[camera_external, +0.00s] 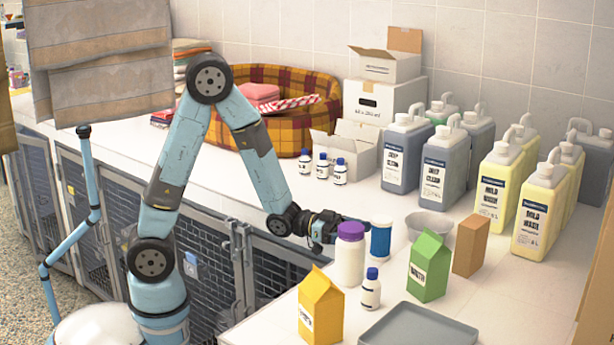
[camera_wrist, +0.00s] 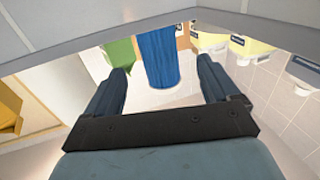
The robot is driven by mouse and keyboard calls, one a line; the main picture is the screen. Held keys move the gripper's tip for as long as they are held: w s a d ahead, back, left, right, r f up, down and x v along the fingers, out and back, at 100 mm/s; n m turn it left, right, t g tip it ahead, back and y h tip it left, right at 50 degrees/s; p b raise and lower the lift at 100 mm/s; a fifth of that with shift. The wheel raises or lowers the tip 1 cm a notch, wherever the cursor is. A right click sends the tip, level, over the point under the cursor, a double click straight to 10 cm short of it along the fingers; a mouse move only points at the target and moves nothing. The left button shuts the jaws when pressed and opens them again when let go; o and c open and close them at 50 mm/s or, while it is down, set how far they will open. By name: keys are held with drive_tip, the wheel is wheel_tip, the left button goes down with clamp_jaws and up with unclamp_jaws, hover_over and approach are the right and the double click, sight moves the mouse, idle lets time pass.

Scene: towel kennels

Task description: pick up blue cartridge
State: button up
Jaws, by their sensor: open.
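The blue cartridge (camera_external: 381,241) is an upright cylinder with a white top, standing on the white counter. It also shows in the wrist view (camera_wrist: 160,52), upright in line with the gap between my fingers. My gripper (camera_external: 360,221) is open and empty, just left of the cartridge near its top in the external view. In the wrist view my two fingers (camera_wrist: 162,66) point toward it, one on each side of its outline. I cannot tell whether the fingers reach around it. The white jar partly hides the gripper's lower side.
A white jar with a purple lid (camera_external: 349,255) stands close in front. A green carton (camera_external: 430,266), yellow carton (camera_external: 321,308), small blue-capped bottle (camera_external: 371,290), brown block (camera_external: 471,248), grey bowl (camera_external: 437,235) and grey tray (camera_external: 418,330) are nearby. Large jugs line the back.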

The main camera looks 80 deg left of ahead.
sight(382, 238)
drive_tip(key=shift+x, duration=3.8)
drive_tip(key=shift+s, duration=0.1)
drive_tip(key=c, duration=1.1)
drive_tip(key=shift+r, duration=0.1)
